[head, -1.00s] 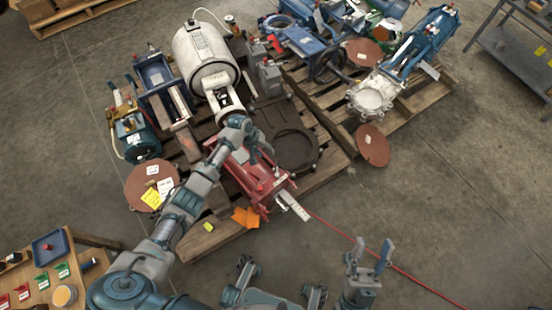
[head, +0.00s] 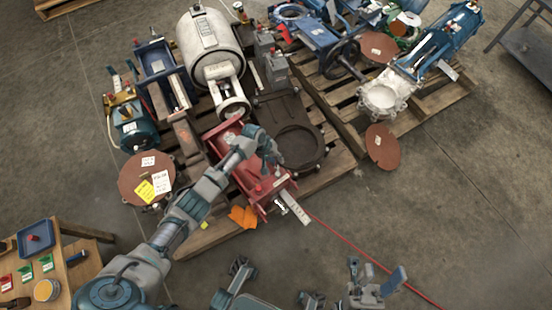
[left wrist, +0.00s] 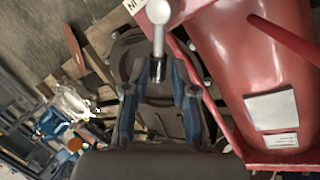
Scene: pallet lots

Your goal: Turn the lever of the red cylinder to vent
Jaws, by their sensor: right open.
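The red cylinder (head: 248,180) lies on the near pallet, with a pale plate sticking out at its near end. In the left wrist view its red body (left wrist: 240,60) fills the right side, with a white label on it. My left gripper (head: 272,155) is over the cylinder's right side. In the left wrist view the left gripper (left wrist: 160,92) has its fingers apart. A grey ball-ended lever (left wrist: 158,42) shows between and beyond the fingertips; I cannot tell whether they touch it. My right gripper (head: 378,284) is open and empty above the floor.
A white tank (head: 208,45) and a dark ring-shaped casting (head: 297,145) stand close to the cylinder. Orange tags (head: 243,216) lie at its near end. A wooden table (head: 75,262) is at lower left. Open floor (head: 450,210) lies to the right.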

